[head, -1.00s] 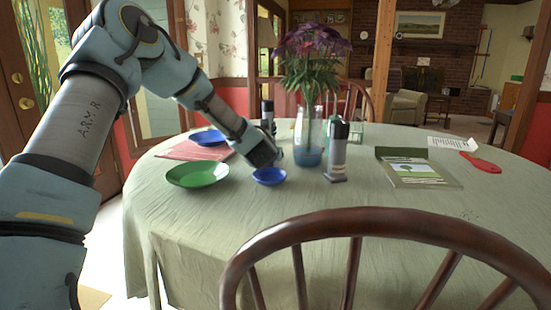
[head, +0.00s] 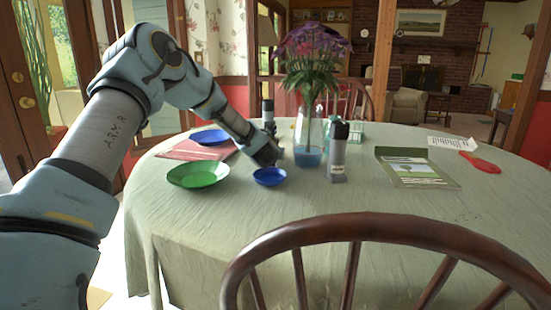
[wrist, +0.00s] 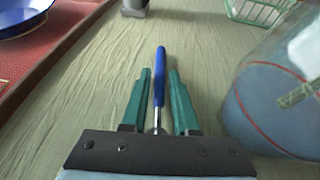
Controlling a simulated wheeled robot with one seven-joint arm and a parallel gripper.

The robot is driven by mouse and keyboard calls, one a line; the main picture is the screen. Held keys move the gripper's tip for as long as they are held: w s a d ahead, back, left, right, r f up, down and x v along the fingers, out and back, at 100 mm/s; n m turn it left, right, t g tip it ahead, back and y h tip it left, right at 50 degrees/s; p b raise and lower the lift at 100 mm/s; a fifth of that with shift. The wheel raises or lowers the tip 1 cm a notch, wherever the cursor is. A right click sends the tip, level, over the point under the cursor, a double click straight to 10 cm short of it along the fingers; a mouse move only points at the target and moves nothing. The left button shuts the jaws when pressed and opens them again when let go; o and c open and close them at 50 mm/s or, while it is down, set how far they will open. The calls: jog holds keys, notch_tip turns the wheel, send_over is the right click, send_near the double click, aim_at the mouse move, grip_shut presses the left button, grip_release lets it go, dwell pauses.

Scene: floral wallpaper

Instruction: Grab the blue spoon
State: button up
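In the wrist view a blue spoon (wrist: 159,80) lies on the green tablecloth, its blue handle pointing away from me and its lower end running under my gripper. The green fingers of my gripper (wrist: 160,78) are on either side of the handle, with a narrow gap on each side, so it looks open around the spoon. In the head view my gripper (head: 274,162) is low over the table, behind the small blue bowl (head: 270,177). The spoon is hidden there.
A glass flower vase (head: 309,140) stands close to the right of my gripper; it also shows in the wrist view (wrist: 270,105). A grey mill (head: 337,155), a green bowl (head: 198,175) and a blue plate (head: 209,137) are nearby. A wooden chair (head: 390,228) stands in front.

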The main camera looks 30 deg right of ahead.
grip_shut()
jog(key=shift+r, duration=0.1)
